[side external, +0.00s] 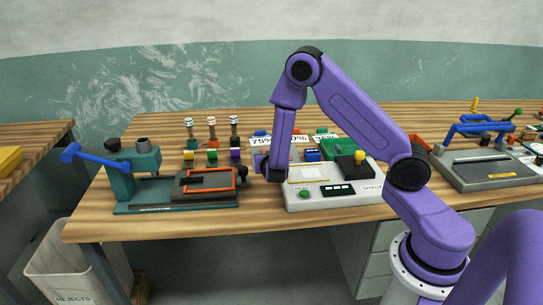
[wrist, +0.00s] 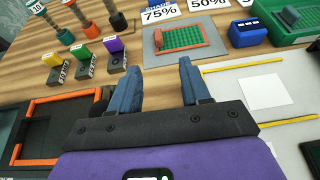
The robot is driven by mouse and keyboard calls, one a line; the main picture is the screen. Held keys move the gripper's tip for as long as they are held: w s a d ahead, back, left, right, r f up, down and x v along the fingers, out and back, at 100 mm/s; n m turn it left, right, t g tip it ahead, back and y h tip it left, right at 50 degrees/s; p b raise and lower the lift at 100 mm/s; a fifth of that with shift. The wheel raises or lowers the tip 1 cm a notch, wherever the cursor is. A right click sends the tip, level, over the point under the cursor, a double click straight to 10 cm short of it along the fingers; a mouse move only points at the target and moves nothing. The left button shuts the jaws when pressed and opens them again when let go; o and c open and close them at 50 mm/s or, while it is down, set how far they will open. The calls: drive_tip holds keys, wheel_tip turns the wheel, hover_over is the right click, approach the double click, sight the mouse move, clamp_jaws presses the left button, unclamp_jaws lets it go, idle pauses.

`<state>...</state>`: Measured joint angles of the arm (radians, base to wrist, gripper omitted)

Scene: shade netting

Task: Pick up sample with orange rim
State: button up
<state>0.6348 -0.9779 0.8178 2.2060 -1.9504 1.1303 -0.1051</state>
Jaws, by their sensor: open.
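The sample with the orange rim (wrist: 184,36), a small green mesh piece edged in orange, lies on a grey plate (wrist: 156,57) in front of the 75% card in the wrist view. In the side view my arm mostly covers that spot. My gripper (wrist: 158,68) is open and empty, with two blue fingers apart. Its fingertips sit just short of the grey plate in the wrist view. My gripper (side external: 266,168) hangs left of the white tester in the side view.
A teal press (side external: 135,165) with an orange frame stands left. Yellow, green and purple blocks (wrist: 83,52) and several upright posts stand behind it. A white tester (side external: 335,198) is right. A blue box (wrist: 247,32) and percentage cards (wrist: 160,12) are behind. Bare wood lies between.

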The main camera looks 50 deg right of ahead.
approach(263, 151)
drive_tip(key=x, duration=0.3)
drive_tip(key=shift+w+d, duration=0.15)
drive_tip(key=shift+d, duration=0.2)
drive_tip(key=shift+x, duration=2.65)
drive_tip(key=shift+a+f, duration=0.15)
clamp_jaws()
